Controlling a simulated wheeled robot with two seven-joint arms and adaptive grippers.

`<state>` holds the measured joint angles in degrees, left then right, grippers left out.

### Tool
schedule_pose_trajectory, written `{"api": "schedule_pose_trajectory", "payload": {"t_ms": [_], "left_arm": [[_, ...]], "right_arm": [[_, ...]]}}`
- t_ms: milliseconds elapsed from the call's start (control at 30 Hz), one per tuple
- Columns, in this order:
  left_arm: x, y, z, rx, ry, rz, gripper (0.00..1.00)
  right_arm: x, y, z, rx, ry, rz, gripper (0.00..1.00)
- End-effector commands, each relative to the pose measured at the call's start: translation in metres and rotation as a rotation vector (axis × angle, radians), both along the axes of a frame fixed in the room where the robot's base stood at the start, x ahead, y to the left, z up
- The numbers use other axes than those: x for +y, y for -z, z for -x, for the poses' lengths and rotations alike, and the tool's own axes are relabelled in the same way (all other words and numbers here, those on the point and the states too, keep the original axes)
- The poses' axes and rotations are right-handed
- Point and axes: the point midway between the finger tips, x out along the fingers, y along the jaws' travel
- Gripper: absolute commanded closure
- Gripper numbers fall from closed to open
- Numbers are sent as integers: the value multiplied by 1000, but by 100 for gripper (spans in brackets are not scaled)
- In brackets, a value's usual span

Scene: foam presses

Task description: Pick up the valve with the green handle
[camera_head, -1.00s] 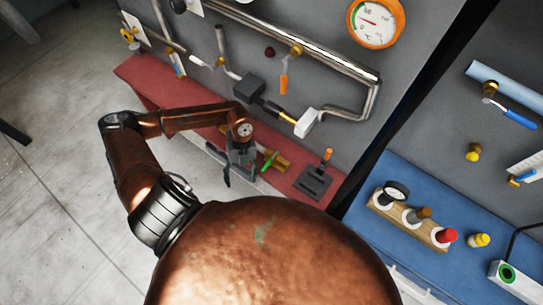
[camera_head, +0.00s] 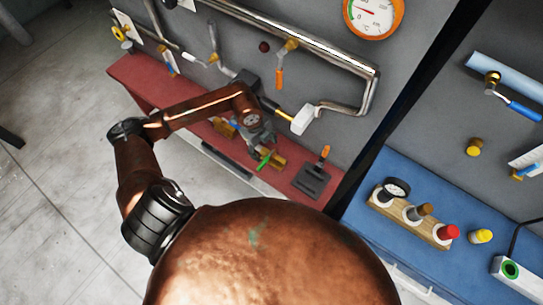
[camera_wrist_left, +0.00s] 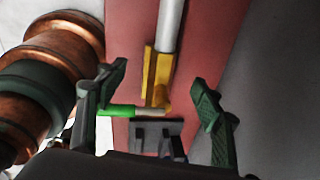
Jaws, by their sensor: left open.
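The valve with the green handle lies on the red bench top in the head view; its green handle (camera_head: 265,159) and part of its brass body (camera_head: 279,161) show, the rest being hidden by my left gripper (camera_head: 262,143). In the left wrist view the green handle (camera_wrist_left: 120,110) points left from the brass body (camera_wrist_left: 155,80), and a grey pipe (camera_wrist_left: 170,25) extends from it. My left gripper (camera_wrist_left: 155,105) is open, one finger on each side of the valve in that picture. The handle's end appears close to the left finger; contact cannot be told. My right gripper is not in view.
A dark stand with an orange-tipped lever (camera_head: 314,181) is right of the valve on the red bench (camera_head: 135,75). A blue-marked part (camera_head: 235,122) lies left of the gripper. The grey wall panel with pipes (camera_head: 320,55) rises behind. A blue bench (camera_head: 375,230) stands right.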

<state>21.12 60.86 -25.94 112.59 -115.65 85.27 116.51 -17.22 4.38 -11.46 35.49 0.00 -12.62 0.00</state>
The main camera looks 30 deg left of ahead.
Motion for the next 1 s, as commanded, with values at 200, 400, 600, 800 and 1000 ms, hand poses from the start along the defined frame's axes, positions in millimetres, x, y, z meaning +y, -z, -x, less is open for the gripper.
{"api": "schedule_pose_trajectory", "payload": {"t_ms": [200, 400, 600, 800, 1000], "left_arm": [[-3, 31, -5, 3, 0, 1, 39], [-5, 46, -7, 1, 0, 0, 39], [-5, 46, -7, 1, 1, 0, 42], [-5, 46, -7, 1, 1, 0, 56], [-5, 46, -7, 1, 1, 0, 70]], "right_arm": [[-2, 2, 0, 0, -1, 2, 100], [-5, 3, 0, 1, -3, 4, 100], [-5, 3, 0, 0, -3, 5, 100], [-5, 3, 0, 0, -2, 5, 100], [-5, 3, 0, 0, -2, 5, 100]]}}
